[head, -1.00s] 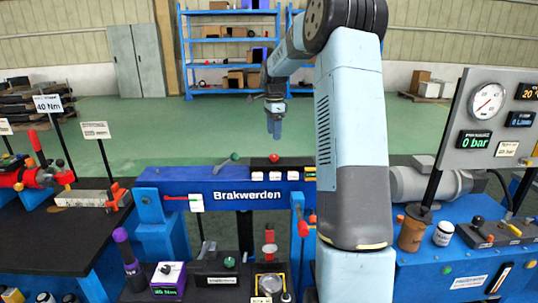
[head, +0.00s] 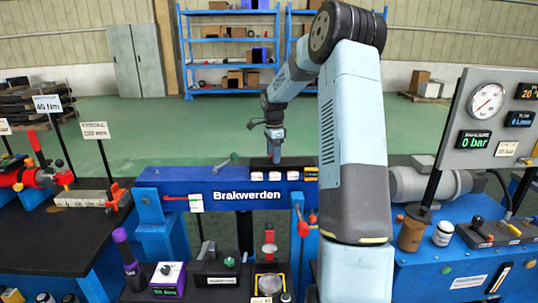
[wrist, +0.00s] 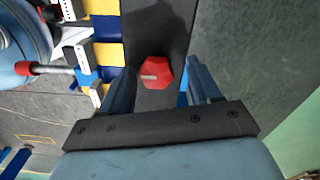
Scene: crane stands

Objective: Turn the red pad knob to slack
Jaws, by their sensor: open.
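The red knob (wrist: 156,72) is a hexagonal cap with a pale pointer line, on a dark plate (wrist: 158,25). In the wrist view its pointer lies toward the left. My gripper (wrist: 160,84) is open, with one finger on each side of the knob and visible room beside it; I cannot tell whether either finger touches it. In the head view my gripper (head: 275,158) points down over the dark block on top of the blue beam (head: 160,178) marked "Brakwerden", and it hides the knob there.
White labels (head: 273,175) line the beam's front. A gauge panel (head: 490,115) reading 0 bar stands at right. A red lever (head: 303,226) hangs in front of the beam.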

